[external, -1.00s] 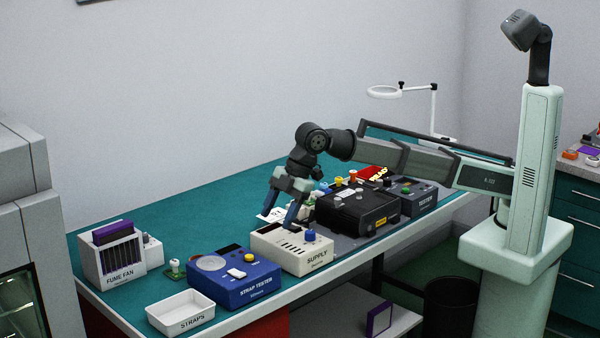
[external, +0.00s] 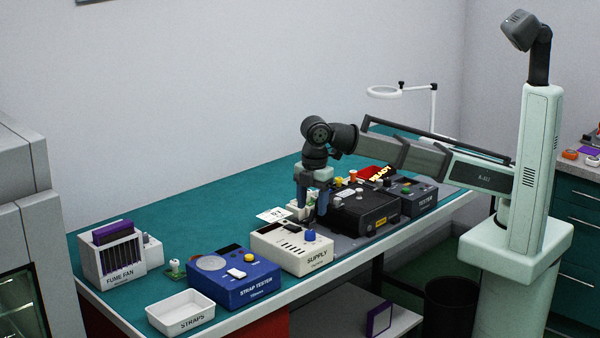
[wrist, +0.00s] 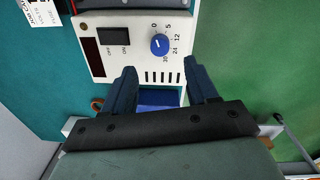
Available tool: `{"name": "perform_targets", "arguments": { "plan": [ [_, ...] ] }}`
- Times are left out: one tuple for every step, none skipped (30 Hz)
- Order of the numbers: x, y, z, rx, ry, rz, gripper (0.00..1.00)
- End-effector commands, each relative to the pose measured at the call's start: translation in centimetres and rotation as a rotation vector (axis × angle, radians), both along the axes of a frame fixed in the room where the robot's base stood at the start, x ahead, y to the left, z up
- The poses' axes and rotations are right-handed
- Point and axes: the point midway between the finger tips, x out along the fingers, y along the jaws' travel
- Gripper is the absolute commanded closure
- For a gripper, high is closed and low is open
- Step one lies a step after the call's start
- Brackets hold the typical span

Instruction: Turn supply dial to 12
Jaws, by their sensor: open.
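The supply box (external: 291,248) is a white unit with a blue dial (external: 310,235) on top, near the front edge of the bench. In the wrist view the dial (wrist: 159,44) sits among the printed marks 0, 5, 12, 24 and 30. A small white mark shows on the knob, but I cannot tell which number it points to. My gripper (external: 311,207) points down behind the supply box, above and apart from the dial. In the wrist view its two dark blue fingers (wrist: 163,84) are spread, with nothing between them, short of the dial.
The blue strap tester (external: 234,277) is left of the supply box. On the supply box is a black on/off switch (wrist: 115,35).

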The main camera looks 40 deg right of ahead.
Motion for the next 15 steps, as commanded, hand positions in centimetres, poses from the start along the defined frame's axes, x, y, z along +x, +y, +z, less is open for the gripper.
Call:
{"name": "perform_targets", "arguments": {
  "plan": [
    [0.0, -0.1, -1.1, -0.001, 0.001, 0.0, 0.42],
    [0.0, -0.1, -1.6, -0.002, 0.001, 0.0, 0.42],
    [0.0, -0.1, -2.2, -0.001, 0.001, 0.0, 0.42],
    [0.1, -0.1, -2.7, -0.001, 0.001, 0.0, 0.42],
    [0.1, -0.1, -3.2, -0.001, 0.001, 0.0, 0.42],
    [0.1, 0.0, -3.8, -0.001, 0.001, 0.0, 0.42],
    [0.2, 0.0, -4.2, -0.001, 0.001, 0.0, 0.42],
    [0.2, 0.0, -4.6, -0.001, 0.001, 0.0, 0.42],
    [0.2, 0.0, -5.1, 0.0, 0.001, 0.0, 0.42],
    [0.2, 0.0, -5.5, 0.0, 0.001, 0.0, 0.42],
    [0.3, 0.0, -5.8, 0.0, 0.001, 0.0, 0.42],
    [0.3, 0.0, -6.2, 0.0, 0.001, 0.0, 0.42],
    [0.3, 0.0, -6.4, 0.0, 0.001, 0.0, 0.42],
    [0.3, 0.0, -6.7, 0.0, 0.0, 0.0, 0.42],
    [0.3, 0.1, -6.9, 0.0, 0.0, 0.0, 0.42]
  ]
}}
